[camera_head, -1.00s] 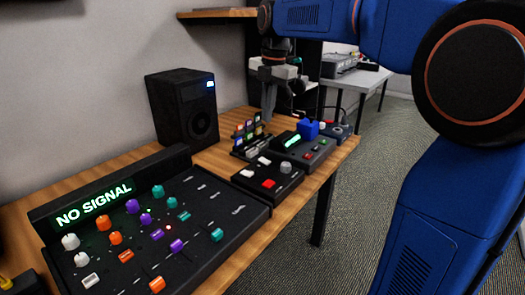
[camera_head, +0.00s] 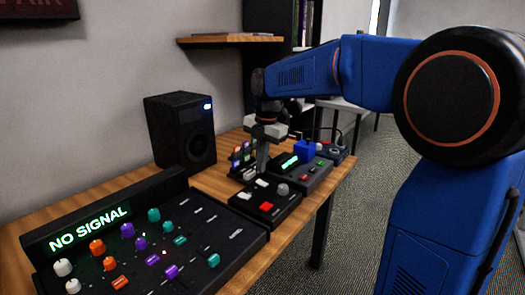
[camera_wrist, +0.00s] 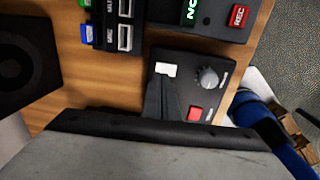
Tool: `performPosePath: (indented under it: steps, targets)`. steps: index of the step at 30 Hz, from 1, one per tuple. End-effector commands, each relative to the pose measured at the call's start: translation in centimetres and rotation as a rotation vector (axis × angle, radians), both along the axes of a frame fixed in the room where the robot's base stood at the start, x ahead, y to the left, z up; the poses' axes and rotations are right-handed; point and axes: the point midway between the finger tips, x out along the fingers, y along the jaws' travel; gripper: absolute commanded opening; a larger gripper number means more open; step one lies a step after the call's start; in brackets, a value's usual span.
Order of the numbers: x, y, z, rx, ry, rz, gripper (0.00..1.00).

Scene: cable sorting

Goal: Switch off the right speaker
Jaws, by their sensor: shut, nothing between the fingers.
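A black speaker (camera_head: 181,132) stands on the wooden table against the wall, with a small light (camera_head: 207,106) lit at its upper right. The wrist view shows a dark part of it (camera_wrist: 22,60) at the left. A small black control box (camera_head: 265,207) lies to its right, with white switches, a red button (camera_wrist: 195,113) and a grey knob (camera_wrist: 208,77). My gripper (camera_head: 262,168) is shut and empty, pointing down over the box's far side. In the wrist view its fingers (camera_wrist: 166,92) are close beside a white switch (camera_wrist: 166,69); contact cannot be told.
A large mixer (camera_head: 215,225) with a "NO SIGNAL" display (camera_head: 90,230) fills the near left. A recorder box (camera_head: 300,172) with a green display and a blue block (camera_head: 304,150) stand beyond the control box. A rack of coloured labels and ports (camera_wrist: 110,25) is close to my gripper.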

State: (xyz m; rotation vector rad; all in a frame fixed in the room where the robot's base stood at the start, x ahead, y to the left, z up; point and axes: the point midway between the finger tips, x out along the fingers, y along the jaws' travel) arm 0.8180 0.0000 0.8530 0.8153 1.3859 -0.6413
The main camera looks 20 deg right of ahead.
Motion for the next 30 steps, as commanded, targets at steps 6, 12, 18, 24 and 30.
performPosePath:
  steps: [6,12,18,24,30]
  targets:
    - [0.3,0.2,-2.7,-0.001,0.001,0.0,0.0]
    - [0.4,0.3,-3.7,0.001,-0.001,0.0,0.0]
    - [0.4,0.3,-3.8,0.001,-0.001,0.0,0.0]
    - [0.5,0.3,-4.0,0.0,0.0,0.0,0.0]
    - [0.6,0.4,-4.5,-0.002,0.004,0.0,0.0]
